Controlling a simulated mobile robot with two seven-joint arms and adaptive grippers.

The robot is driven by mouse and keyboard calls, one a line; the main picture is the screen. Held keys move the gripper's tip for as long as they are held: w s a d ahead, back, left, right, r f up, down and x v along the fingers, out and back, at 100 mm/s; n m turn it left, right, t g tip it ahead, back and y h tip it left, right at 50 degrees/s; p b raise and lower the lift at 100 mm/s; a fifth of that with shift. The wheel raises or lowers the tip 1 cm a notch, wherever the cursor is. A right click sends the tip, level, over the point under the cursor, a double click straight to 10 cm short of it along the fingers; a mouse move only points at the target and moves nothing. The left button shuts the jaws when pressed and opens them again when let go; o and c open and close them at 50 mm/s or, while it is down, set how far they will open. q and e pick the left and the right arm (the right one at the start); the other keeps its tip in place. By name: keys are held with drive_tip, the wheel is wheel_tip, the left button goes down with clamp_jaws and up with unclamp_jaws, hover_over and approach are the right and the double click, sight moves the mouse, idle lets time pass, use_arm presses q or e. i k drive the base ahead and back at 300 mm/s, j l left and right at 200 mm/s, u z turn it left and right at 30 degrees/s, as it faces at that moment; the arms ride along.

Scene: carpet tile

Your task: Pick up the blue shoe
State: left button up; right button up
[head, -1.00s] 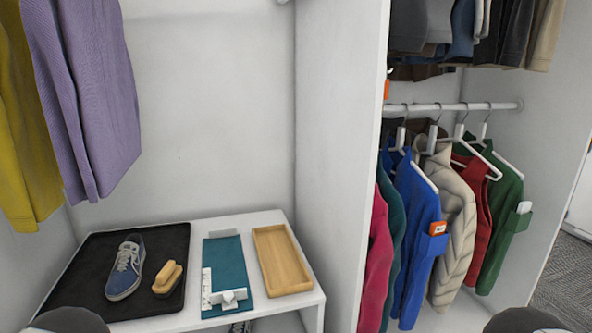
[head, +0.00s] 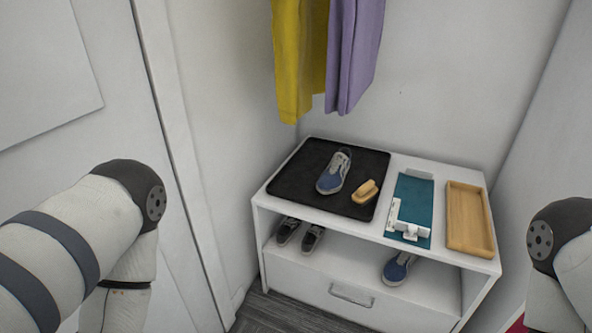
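A blue shoe (head: 334,172) with pale laces lies on a black mat (head: 300,183) on top of a white shelf unit. Its toe points toward the front. A second blue shoe (head: 398,268) sits in the open compartment below, on the right, partly hidden by the top board. Links of both my arms show at the left and right edges of the head view. Neither of my grippers is in view, and nothing touches either blue shoe.
A wooden brush (head: 366,192) lies beside the upper shoe. A teal mat (head: 412,190) with white pieces and a wooden tray (head: 468,218) are to the right. Dark shoes (head: 300,234) stand in the lower compartment. Yellow (head: 298,60) and purple (head: 352,50) clothes hang above.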

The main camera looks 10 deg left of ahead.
sight(332, 180)
drive_tip(key=i+l, duration=0.1)
drive_tip(key=i, duration=0.65)
drive_tip(key=i+u, duration=0.1)
drive_tip(key=i, duration=0.65)
